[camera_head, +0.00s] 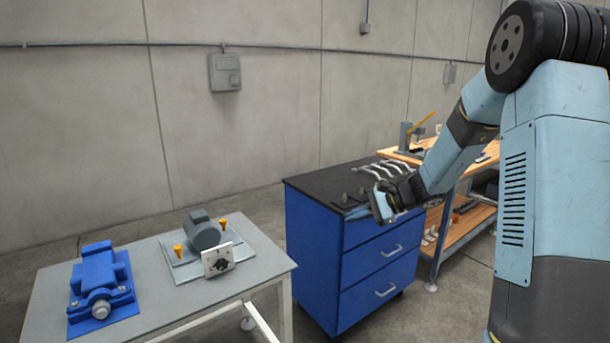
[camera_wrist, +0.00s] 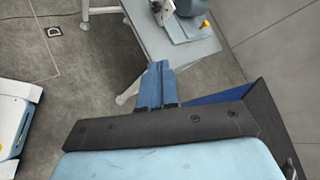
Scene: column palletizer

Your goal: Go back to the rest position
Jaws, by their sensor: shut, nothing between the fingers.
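My gripper (camera_head: 355,212) is at the end of my light blue arm, over or in front of the black top of the blue drawer cabinet (camera_head: 340,268) in the head view. The exact gap to the cabinet cannot be told. In the wrist view the two blue fingers of my gripper (camera_wrist: 159,66) are pressed together with nothing between them. Beyond them the edge of the grey table (camera_wrist: 160,45) shows, with bare floor to the left.
The grey table (camera_head: 52,303) holds a blue vise-like machine (camera_head: 101,282) and a grey motor (camera_head: 202,232) on a plate, with a white dial panel (camera_head: 219,260) in front. Several metal handles lie on the cabinet top. A wooden workbench (camera_head: 463,232) stands behind.

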